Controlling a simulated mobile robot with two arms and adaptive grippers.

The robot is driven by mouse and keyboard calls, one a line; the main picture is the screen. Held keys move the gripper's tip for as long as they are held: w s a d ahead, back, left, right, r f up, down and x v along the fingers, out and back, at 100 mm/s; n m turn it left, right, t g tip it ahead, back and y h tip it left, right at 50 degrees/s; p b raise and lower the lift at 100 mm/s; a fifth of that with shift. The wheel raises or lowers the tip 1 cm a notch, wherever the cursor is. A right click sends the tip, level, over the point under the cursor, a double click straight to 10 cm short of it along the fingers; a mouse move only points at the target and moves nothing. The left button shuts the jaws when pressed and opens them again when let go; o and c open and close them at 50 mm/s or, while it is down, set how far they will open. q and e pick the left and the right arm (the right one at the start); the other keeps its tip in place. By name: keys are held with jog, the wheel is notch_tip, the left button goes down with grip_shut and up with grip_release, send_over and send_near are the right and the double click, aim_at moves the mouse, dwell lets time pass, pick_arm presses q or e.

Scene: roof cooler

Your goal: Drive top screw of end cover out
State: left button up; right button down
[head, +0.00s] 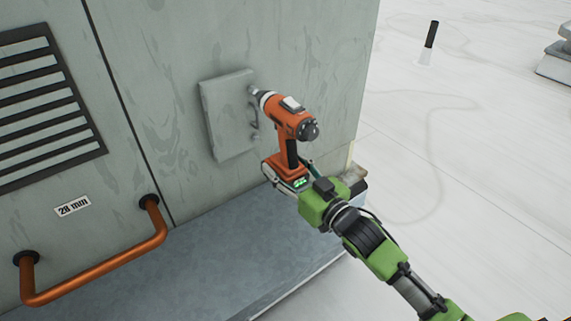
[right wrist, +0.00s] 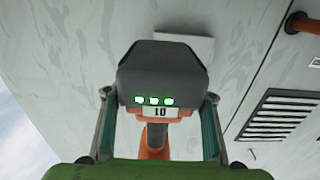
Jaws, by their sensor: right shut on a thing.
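The end cover (head: 225,120) is a grey rectangular plate on the cabinet's side wall. My right gripper (head: 306,172) is shut on an orange and black power drill (head: 290,120) near the bottom of its grip. The drill's nose points left at the cover's upper right edge and appears to touch or nearly touch it. The top screw cannot be made out; the drill's nose covers that spot. In the right wrist view, the drill's dark base (right wrist: 160,72), with green lights and a display reading 10, sits between the two fingers. My left gripper is not in view.
The cabinet wall has a dark louvred vent (head: 45,110), a "28 mm" label (head: 72,206) and a copper pipe (head: 100,268) at left. A grey ledge (head: 215,265) runs below the cover. The pale roof at right is largely open, with a black-topped post (head: 431,38).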

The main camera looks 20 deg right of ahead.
aim_at(297, 176)
jog(key=shift+s+d+r+p, duration=0.1)
jog(key=shift+s+r+p, duration=0.2)
jog(key=shift+s, duration=0.25)
jog(key=shift+p+v, duration=0.8)
jog(key=shift+v, duration=2)
